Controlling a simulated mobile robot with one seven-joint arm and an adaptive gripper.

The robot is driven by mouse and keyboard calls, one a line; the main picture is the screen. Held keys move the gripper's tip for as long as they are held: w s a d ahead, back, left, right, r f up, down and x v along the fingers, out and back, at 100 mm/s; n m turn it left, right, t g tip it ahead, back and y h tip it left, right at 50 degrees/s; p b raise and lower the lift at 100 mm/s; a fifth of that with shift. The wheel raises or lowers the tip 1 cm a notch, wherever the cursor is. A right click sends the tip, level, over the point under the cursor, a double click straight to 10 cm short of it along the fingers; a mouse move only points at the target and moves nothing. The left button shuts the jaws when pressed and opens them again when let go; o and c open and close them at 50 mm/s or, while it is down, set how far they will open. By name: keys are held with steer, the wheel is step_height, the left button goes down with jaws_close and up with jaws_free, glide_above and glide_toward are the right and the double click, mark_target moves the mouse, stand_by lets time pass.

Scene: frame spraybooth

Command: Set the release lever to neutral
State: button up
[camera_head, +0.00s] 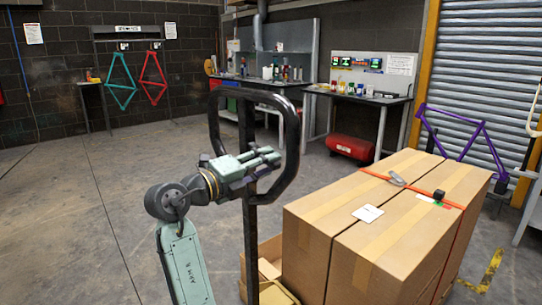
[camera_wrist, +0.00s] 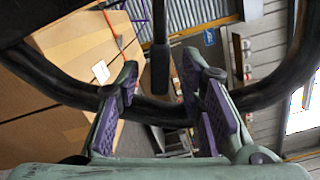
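A black loop handle (camera_head: 292,118) stands on a dark upright post (camera_head: 250,235) in the head view. The loop also crosses the wrist view (camera_wrist: 50,82). A slim black bar with a wider lower end, which looks like the release lever (camera_wrist: 160,68), hangs inside the loop in the wrist view. In the wrist view my gripper (camera_wrist: 163,82) is open, with purple pads apart. The lever shows between the fingertips; I cannot tell whether anything touches it.
Large cardboard boxes (camera_head: 330,225) with an orange strap (camera_head: 420,190) stand right of the post. A purple bike frame (camera_head: 465,135) is behind them. Workbenches (camera_head: 365,97) and a red tank (camera_head: 350,148) are at the back. The floor on the left (camera_head: 75,215) is clear.

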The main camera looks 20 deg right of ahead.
steer(key=shift+x, duration=1.25)
steer(key=shift+c, duration=0.4)
jaws_close()
